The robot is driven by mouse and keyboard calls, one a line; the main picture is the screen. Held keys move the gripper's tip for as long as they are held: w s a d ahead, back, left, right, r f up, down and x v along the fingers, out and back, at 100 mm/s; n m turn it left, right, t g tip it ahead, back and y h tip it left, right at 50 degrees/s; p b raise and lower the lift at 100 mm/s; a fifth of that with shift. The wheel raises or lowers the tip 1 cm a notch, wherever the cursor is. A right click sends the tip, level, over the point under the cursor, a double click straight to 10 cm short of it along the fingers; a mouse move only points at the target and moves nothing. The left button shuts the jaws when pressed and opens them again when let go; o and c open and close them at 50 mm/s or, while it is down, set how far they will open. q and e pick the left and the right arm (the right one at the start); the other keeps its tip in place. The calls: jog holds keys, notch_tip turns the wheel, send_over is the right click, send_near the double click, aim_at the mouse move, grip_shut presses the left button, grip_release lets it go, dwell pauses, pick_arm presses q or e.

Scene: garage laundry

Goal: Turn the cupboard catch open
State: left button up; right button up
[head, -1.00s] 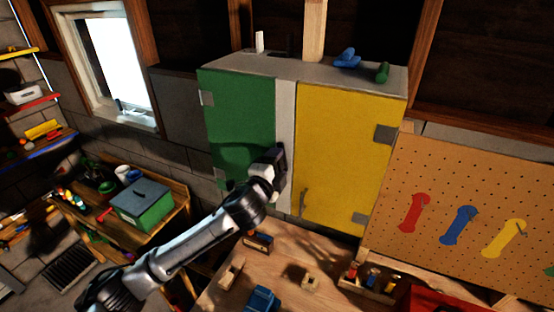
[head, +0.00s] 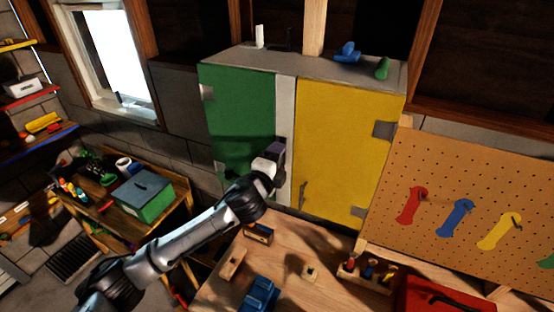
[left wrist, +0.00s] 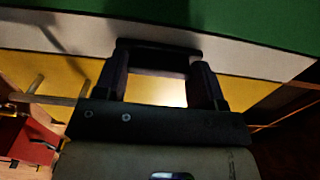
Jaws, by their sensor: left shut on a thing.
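The cupboard in the head view has a green door (head: 237,105), a yellow door (head: 345,150) and a pale upright strip (head: 286,100) between them. My left gripper (head: 276,150) is at this strip, beside the green door's edge, and covers the catch there. In the left wrist view a dark bar, which I take for the catch (left wrist: 158,46), lies across the pale strip between green and yellow. My left gripper's two fingers (left wrist: 160,78) stand apart with the bar at their tips, shut on it. Both doors look closed. My right gripper is not in view.
A workbench (head: 285,243) with a blue toy (head: 260,295) and small wooden blocks lies below the cupboard. A pegboard (head: 475,175) with coloured tools is at the right. A green box (head: 143,200) sits on a side bench at the left. The yellow door has a handle (head: 303,195).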

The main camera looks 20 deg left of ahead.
pick_arm(q)
jog(key=o, duration=0.9)
jog(key=shift+s, duration=0.1)
jog(key=shift+s+a+b, duration=0.2)
jog(key=shift+s+b, duration=0.6)
jog(key=shift+s, duration=1.45)
jog(key=shift+s+a+b, duration=0.15)
jog(key=shift+s+b, duration=0.65)
jog(key=shift+s, duration=1.5)
jog(key=shift+s+a+b, duration=0.2)
jog(key=shift+s+b, duration=0.6)
jog(key=shift+s, duration=1.45)
